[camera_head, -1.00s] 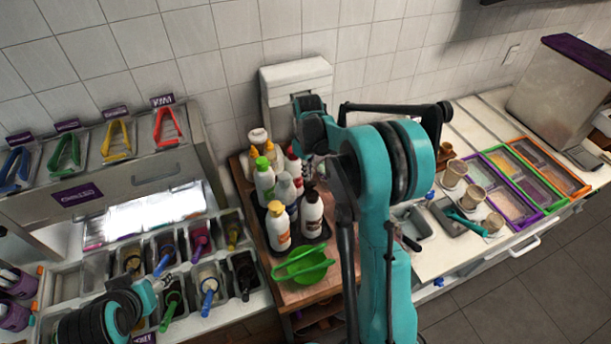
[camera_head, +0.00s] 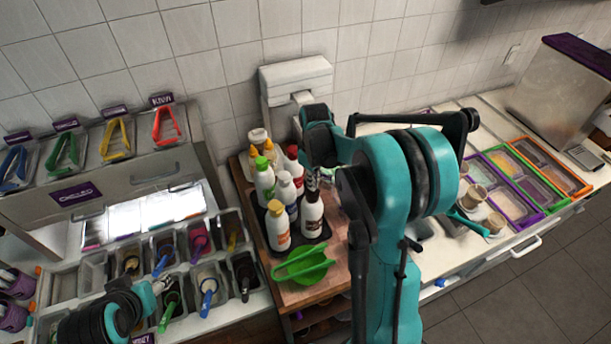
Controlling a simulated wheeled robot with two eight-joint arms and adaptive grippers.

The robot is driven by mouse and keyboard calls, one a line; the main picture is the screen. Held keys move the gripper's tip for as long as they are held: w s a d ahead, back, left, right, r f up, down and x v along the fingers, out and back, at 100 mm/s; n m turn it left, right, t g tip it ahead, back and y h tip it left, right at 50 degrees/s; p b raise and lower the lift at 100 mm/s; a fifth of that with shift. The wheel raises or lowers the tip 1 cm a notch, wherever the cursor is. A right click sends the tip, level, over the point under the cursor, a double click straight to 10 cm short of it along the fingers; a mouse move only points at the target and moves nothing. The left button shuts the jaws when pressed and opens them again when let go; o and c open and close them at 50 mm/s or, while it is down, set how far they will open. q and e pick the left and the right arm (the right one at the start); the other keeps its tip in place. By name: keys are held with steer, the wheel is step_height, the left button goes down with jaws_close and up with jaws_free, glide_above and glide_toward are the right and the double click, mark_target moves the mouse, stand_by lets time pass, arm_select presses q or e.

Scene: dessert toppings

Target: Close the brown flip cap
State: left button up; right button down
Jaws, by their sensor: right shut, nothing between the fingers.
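A white bottle with a dark brown label (camera_head: 312,215) stands upright at the front right of a group of bottles on a black tray (camera_head: 308,243). Its brown cap is largely hidden by my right gripper (camera_head: 312,180), so I cannot tell whether the flip lid is open or shut. My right gripper is shut and empty, at the top of this bottle; contact is unclear. The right arm comes in from the lower right. My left gripper (camera_head: 160,286) is at the lower left over the topping bins, small and partly hidden; its fingers are unclear.
A yellow-capped bottle (camera_head: 278,227), a green-capped bottle (camera_head: 264,181) and a red-capped bottle (camera_head: 293,162) stand close by. A green juicer-like bowl (camera_head: 303,264) lies in front on the wooden counter. Topping bins (camera_head: 207,277) are to the left.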

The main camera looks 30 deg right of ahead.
steer(key=shift+f, duration=0.15)
steer(key=shift+s+f+b, duration=0.1)
steer(key=shift+f+b, duration=0.25)
steer(key=shift+b, duration=0.1)
step_height(320, 180, up, 8)
steer(key=p, duration=0.5)
stand_by(0.4)
steer(key=s+a+f+m+t+b, duration=0.2)
steer(key=s+a+f+b, duration=0.3)
steer(key=b, duration=0.9)
steer(key=s+a+f+m+t+b, duration=0.3)
steer(key=s+a+f+t+b, duration=0.2)
steer(key=s+f+b, duration=0.7)
step_height(320, 180, down, 4)
steer(key=shift+a+f+b, duration=0.1)
steer(key=shift+a+b, duration=0.55)
steer(key=shift+b, duration=0.6)
